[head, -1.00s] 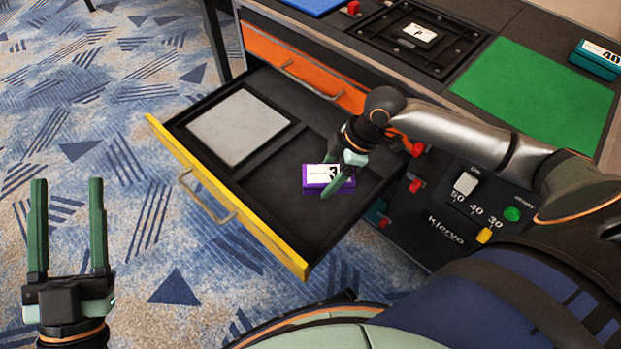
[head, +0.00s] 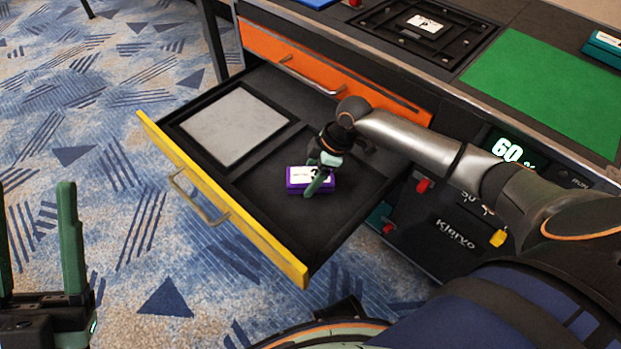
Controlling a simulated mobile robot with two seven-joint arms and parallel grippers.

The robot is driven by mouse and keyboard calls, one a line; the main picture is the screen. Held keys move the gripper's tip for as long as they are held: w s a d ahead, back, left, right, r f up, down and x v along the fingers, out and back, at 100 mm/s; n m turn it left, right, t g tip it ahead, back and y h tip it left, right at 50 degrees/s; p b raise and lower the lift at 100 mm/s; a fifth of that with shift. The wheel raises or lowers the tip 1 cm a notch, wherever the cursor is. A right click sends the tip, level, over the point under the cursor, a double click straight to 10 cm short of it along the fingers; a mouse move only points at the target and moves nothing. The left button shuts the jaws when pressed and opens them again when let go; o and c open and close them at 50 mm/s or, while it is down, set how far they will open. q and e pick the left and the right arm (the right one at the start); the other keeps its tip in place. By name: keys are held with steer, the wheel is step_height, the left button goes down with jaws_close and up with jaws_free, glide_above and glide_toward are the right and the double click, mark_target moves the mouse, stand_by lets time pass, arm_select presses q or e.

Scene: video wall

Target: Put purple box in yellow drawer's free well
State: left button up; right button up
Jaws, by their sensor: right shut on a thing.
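The purple box (head: 296,176) has a white label on top. It is at the dark, otherwise bare right-hand well (head: 345,208) of the pulled-out yellow drawer (head: 222,208). I cannot tell whether it touches the well floor. My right gripper (head: 318,186) is shut on the box from above, and its fingers cover part of the label. The drawer's left well holds a flat grey panel (head: 237,126). My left gripper (head: 34,205) is open and empty at the lower left, away from the drawer, partly cut off by the picture edge.
An orange drawer (head: 300,66) is shut above the yellow one. The worktop carries a green mat (head: 550,92), a black tray (head: 425,32) and a teal box (head: 606,48). A control panel with a yellow knob (head: 498,238) is right of the drawer.

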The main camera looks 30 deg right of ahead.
steer(key=o, duration=1.5)
steer(key=p+v, duration=0.4)
steer(key=v, duration=0.7)
steer(key=shift+d+r, duration=0.1)
steer(key=shift+r, duration=0.25)
steer(key=w+a+r+m+t+y, duration=0.1)
steer(key=a+r+t+y, duration=0.15)
steer(key=a+t, duration=0.35)
steer(key=w+a+r+t+y, duration=0.1)
steer(key=a+r+t+y, duration=0.2)
steer(key=a, duration=0.5)
arm_select(q)
steer(key=shift+m, duration=0.5)
steer(key=r, duration=0.4)
steer(key=shift+a+r, duration=0.2)
steer(key=shift+r, duration=0.1)
arm_select(e)
steer(key=s+r+t+y, duration=0.2)
steer(key=s+r, duration=0.3)
steer(key=r, duration=0.3)
steer(key=s+r+t+y, duration=0.2)
steer(key=s+r+t, duration=0.3)
steer(key=r, duration=0.4)
steer(key=s+r+n+t+y, duration=0.1)
steer(key=s+r+t+y, duration=0.1)
steer(key=s+r+t, duration=0.2)
step_height(320, 180, up, 5)
steer(key=shift+s+f, duration=0.1)
steer(key=shift+s, duration=1.1)
